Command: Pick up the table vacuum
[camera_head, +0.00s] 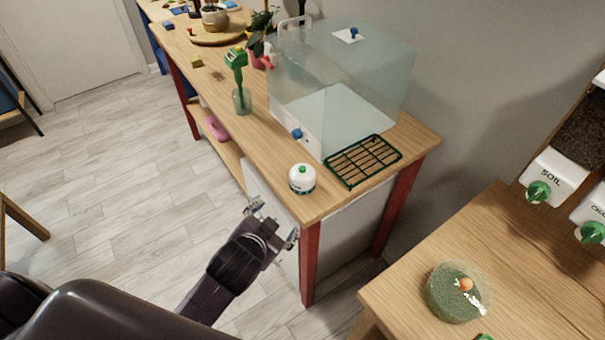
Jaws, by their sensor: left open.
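A small round white device with a green button on top, which looks like the table vacuum (302,180), stands upright near the front corner of the wooden table (322,203). My left gripper (273,220) is open and empty, in front of the table's edge and below and left of the vacuum in the picture. It is apart from the vacuum. My right gripper is not in view.
A clear tank (345,85) stands behind the vacuum, with a green wire rack (363,160) to the right. A green-topped bottle (240,85) stands farther left. Another wooden table (405,285) bears a round green container (447,298). Bare tabletop lies left of the vacuum.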

